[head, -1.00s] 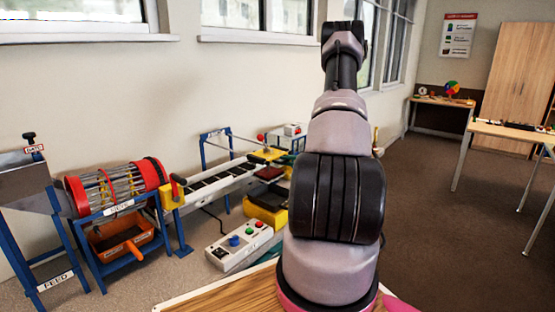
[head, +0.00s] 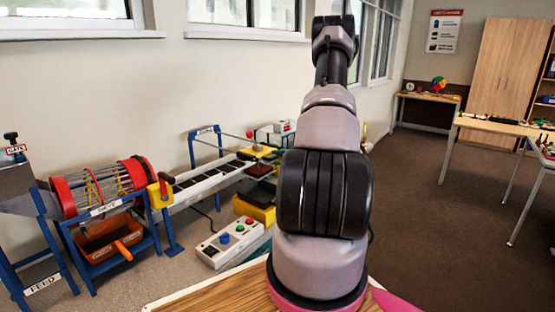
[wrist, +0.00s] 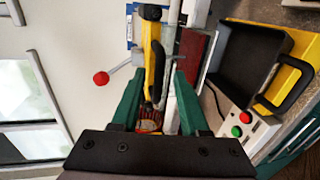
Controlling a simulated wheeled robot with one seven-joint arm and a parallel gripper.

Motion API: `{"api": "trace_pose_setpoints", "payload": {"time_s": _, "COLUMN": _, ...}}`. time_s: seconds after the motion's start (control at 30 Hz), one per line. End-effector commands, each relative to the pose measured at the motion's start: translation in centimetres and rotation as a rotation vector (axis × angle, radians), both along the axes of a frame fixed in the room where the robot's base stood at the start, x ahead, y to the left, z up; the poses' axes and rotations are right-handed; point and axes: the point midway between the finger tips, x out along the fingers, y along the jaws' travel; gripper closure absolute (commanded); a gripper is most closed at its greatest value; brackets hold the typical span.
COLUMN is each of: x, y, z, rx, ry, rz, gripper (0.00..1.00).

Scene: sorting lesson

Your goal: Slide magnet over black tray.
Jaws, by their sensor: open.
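The magnet appears to be the yellow block (head: 258,151) on the slide rail at the conveyor's far end. In the wrist view, a yellow piece with a black handle (wrist: 154,65) lies between my green fingers. My gripper (wrist: 158,76) is open around this piece; I cannot tell whether either finger touches it. The black tray (wrist: 244,52), with a loop handle, sits in a yellow holder to the right of my fingers. In the head view, my gripper is hidden behind my arm.
A control box (head: 228,243) with coloured buttons stands on the floor. A red-ringed drum (head: 105,187) and conveyor (head: 207,182) run along the wall. In the wrist view, a red knob (wrist: 101,78) on a rod is left of my fingers.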

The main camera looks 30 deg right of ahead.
Motion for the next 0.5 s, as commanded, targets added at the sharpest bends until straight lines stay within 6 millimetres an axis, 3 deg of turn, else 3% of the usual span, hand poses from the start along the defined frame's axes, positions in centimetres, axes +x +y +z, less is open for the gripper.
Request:
{"api": "trace_pose_setpoints", "payload": {"time_s": 0.3, "x": -5.8, "y": -2.2, "z": 1.3, "rx": 0.001, "ry": 0.002, "rz": -0.006, "gripper": 0.55}}
{"api": "trace_pose_setpoints", "payload": {"time_s": 0.5, "x": -8.4, "y": -3.1, "z": 1.9, "rx": -0.001, "ry": 0.001, "rz": -0.002, "gripper": 0.55}}
